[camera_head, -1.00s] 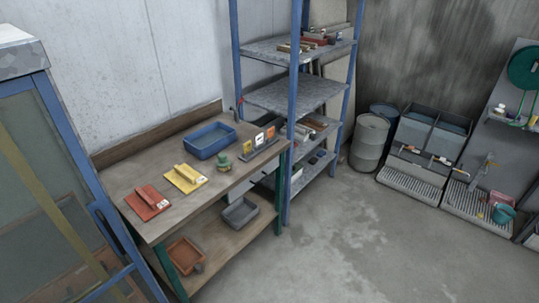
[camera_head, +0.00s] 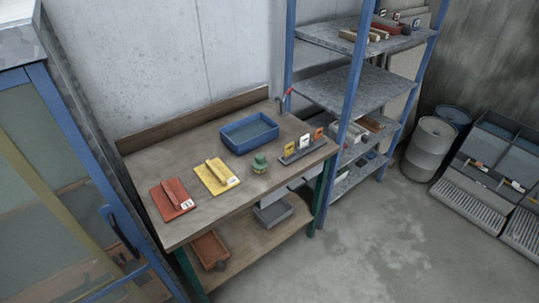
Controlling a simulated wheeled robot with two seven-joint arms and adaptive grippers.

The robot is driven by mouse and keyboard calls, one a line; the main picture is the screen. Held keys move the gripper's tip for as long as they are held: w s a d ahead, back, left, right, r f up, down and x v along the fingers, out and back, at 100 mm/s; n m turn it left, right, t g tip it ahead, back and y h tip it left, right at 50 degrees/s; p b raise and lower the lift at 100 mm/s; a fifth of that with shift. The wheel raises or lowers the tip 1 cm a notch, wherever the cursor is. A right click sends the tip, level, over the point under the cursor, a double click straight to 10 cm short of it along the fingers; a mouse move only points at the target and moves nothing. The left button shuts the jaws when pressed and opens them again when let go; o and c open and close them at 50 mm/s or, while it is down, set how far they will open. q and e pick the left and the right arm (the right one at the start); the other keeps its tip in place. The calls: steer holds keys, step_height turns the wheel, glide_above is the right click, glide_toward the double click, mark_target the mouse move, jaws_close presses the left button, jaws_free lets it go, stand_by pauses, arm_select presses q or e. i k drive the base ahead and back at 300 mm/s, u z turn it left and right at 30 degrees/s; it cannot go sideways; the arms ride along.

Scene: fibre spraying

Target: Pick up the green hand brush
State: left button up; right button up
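A small green item with a rounded top and a paler base, which looks like the green hand brush (camera_head: 259,162), stands on the wooden workbench (camera_head: 190,228). It sits to the right of a yellow float (camera_head: 216,177) and below a blue tray (camera_head: 249,133) in the picture. A dark rack with several small coloured tags (camera_head: 303,150) is to its right. Nothing touches the brush that I can see. Neither of my grippers shows in this view.
A red float (camera_head: 172,199) lies at the bench's left. An orange tray (camera_head: 209,250) and a grey tray (camera_head: 273,212) are on the lower shelf. A blue-framed cabinet (camera_head: 60,150) stands left, a blue shelf rack (camera_head: 355,90) right. The floor (camera_head: 370,260) in front is clear.

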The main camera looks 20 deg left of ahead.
mark_target(259, 164)
steer(key=u, duration=0.3)
steer(key=i, duration=0.7)
steer(key=u, duration=0.5)
